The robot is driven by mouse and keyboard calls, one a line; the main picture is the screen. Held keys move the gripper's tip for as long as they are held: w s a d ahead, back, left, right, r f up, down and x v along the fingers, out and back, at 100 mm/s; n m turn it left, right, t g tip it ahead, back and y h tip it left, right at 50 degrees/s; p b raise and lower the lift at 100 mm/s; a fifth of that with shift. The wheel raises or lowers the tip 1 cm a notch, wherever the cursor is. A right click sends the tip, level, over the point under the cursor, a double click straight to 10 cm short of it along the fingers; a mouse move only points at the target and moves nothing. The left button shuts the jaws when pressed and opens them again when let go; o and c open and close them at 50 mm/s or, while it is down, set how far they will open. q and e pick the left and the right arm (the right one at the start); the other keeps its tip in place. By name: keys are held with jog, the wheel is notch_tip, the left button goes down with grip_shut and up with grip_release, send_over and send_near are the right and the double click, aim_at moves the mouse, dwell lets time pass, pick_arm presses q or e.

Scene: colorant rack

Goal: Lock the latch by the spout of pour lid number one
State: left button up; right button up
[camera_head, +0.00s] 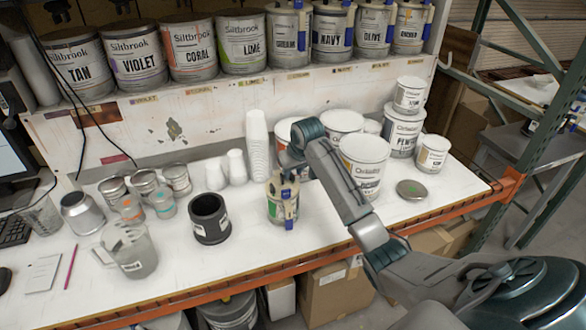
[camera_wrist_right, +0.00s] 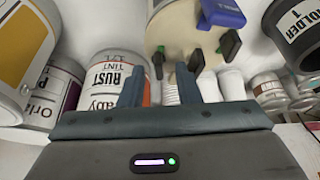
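A small tan can with a pour lid (camera_head: 275,207) stands on the white worktop in the head view, with blue parts at its front right. My right gripper (camera_head: 290,162) is just above and behind the can. Its fingers (camera_wrist_right: 165,88) are apart with nothing clearly between them. My left gripper is not in view.
A black holder (camera_head: 209,218) and a clear jug (camera_head: 128,250) stand left of the can. White cup stacks (camera_head: 258,145) stand behind. Large paint cans (camera_head: 363,165) crowd the right beside my arm. A shelf of Siltbrook cans (camera_head: 191,48) runs along the back.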

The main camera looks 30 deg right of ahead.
jog(key=shift+w+f, duration=0.15)
jog(key=shift+f, duration=0.2)
jog(key=shift+w+d+f, duration=0.15)
jog(key=shift+f, duration=0.15)
jog(key=shift+r, duration=0.1)
grip_shut()
jog(key=shift+m+h, duration=0.3)
jog(key=shift+m, duration=0.3)
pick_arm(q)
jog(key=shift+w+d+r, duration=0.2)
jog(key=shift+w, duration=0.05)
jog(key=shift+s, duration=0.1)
pick_arm(e)
grip_release()
